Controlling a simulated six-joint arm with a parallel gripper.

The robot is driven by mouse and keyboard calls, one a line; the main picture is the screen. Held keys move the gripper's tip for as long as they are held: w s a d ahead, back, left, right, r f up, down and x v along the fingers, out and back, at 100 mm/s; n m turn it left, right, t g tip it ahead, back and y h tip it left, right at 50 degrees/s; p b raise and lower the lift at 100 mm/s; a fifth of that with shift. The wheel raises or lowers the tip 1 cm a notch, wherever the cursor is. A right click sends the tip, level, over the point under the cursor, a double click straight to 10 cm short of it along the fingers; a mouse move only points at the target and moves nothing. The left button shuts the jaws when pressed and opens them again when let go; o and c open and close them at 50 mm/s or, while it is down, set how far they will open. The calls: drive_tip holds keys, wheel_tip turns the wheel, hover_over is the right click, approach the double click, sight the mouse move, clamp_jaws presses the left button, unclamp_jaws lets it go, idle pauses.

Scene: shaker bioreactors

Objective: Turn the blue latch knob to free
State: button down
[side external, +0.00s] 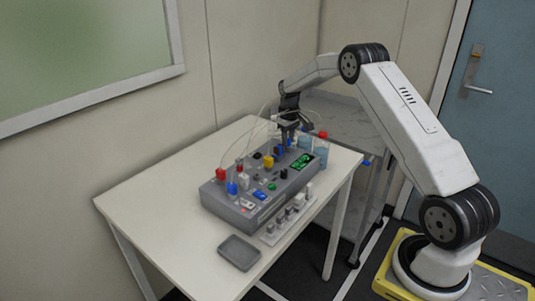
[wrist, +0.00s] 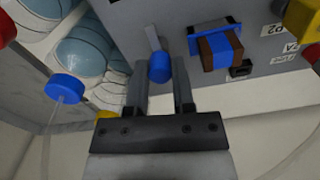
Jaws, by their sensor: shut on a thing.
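The blue latch knob (wrist: 159,68) shows in the wrist view on the grey face of the bioreactor unit, with a grey lever-like piece just above it. My gripper (wrist: 160,85) has its two dark fingers on either side of the knob and is shut on it. In the side external view my gripper (side external: 289,128) points down at the far right part of the grey unit (side external: 236,208). The knob is too small and covered to make out there.
Beside the knob is a blue and brown block (wrist: 218,50) on the panel. Thin tubes arch over the unit.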

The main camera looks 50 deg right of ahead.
drive_tip(key=shift+r, duration=0.1)
idle(0.4)
drive_tip(key=shift+c, duration=2.3)
unclamp_jaws()
drive_tip(key=shift+r, duration=3.9)
drive_tip(key=shift+a, duration=0.1)
